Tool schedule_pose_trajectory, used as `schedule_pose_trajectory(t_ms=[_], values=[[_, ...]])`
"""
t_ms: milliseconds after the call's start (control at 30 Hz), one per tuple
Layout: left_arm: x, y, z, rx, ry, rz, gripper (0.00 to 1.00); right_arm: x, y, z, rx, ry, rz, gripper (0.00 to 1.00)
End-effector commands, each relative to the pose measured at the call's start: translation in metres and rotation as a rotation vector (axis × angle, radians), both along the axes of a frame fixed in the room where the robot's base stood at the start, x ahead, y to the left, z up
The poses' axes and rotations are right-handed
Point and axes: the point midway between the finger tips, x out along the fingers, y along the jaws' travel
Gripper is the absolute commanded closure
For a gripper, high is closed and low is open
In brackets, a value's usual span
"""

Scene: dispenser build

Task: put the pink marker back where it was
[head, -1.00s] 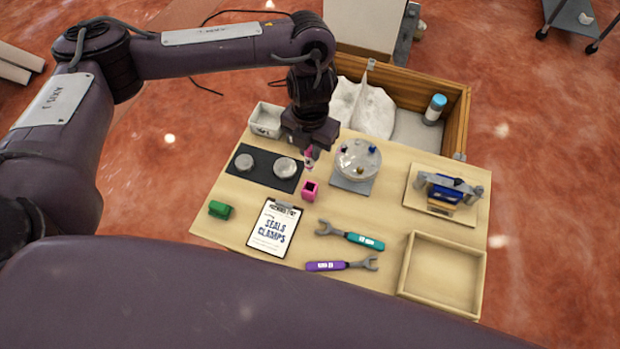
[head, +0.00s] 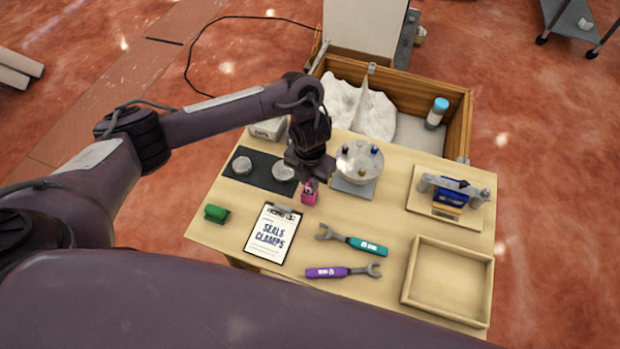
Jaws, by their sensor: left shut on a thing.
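My left gripper (head: 311,177) points down over the middle of the table, shut on the pink marker (head: 309,186). Only a small part of the marker shows below the fingers. A small pink square holder (head: 309,198) stands on the table right under the gripper. The marker's lower end is at the holder's open top and looks to be in it; how deep it sits cannot be told. My right gripper is not in view.
Close by are a dark mat (head: 262,183) with two round grey parts and a round dispenser plate (head: 359,160). A clipboard (head: 272,235), a green block (head: 216,213), two wrenches (head: 352,241) and an empty wooden tray (head: 408,285) lie nearer. A blue clamp fixture (head: 447,193) stands right.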

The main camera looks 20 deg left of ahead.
Motion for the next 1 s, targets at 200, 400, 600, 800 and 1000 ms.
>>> schedule_pose_trajectory(t_ms=[200,400,600,800,1000], values=[[0.000,0.000,-0.005,0.000,0.000,0.000,1.00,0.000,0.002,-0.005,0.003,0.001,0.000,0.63],[0.000,0.000,-0.003,0.000,0.000,0.000,0.60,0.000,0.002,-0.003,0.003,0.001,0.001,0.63],[0.000,0.000,-0.003,0.000,0.000,0.000,0.60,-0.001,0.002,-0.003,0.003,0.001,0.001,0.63],[0.001,0.000,0.011,0.000,-0.003,-0.002,0.60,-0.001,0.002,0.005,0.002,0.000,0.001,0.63],[0.002,0.000,0.054,0.002,-0.007,-0.004,0.60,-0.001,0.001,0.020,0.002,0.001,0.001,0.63]])
